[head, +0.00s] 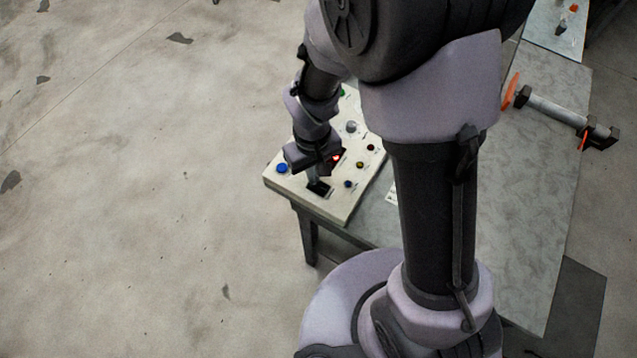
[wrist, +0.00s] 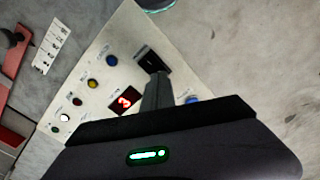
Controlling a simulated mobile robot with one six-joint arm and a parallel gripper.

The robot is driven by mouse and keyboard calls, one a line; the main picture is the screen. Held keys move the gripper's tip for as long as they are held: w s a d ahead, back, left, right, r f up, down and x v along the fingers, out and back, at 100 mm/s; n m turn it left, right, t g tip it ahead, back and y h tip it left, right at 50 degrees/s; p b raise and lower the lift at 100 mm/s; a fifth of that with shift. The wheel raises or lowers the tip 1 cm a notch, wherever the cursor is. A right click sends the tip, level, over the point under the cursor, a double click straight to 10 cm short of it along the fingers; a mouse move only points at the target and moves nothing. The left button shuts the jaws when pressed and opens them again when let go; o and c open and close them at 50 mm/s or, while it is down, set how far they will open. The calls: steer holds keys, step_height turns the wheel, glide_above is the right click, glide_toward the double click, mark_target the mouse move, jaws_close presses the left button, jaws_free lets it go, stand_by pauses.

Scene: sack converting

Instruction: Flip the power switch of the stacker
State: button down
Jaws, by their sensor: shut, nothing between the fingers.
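The stacker's control panel is a pale slanted box (head: 345,208) on the corner of a grey table; it also shows in the wrist view (wrist: 132,30). A black switch plate (head: 319,188) sits near its front edge, and it shows at the fingertips in the wrist view (wrist: 150,59). My gripper (head: 315,179) is shut and empty, pointing down over the panel. In the wrist view its fingertips (wrist: 157,76) are at the edge of the black plate and hide part of it. I cannot tell whether they touch it. A red digit display (wrist: 125,100) is lit beside the fingers.
A blue button (head: 282,168) lies left of the gripper. Other buttons, blue (wrist: 111,60), yellow (wrist: 92,83) and red (wrist: 77,101), line the panel. A label card (wrist: 52,43) lies on the table (head: 535,200). A roller with orange discs (head: 550,108) stands at the right. Left floor is clear.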

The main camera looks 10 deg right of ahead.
steer(key=shift+f+b, duration=0.8)
steer(key=shift+f, duration=0.1)
stand_by(0.8)
step_height(320, 180, up, 7)
steer(key=p, duration=0.5)
stand_by(0.4)
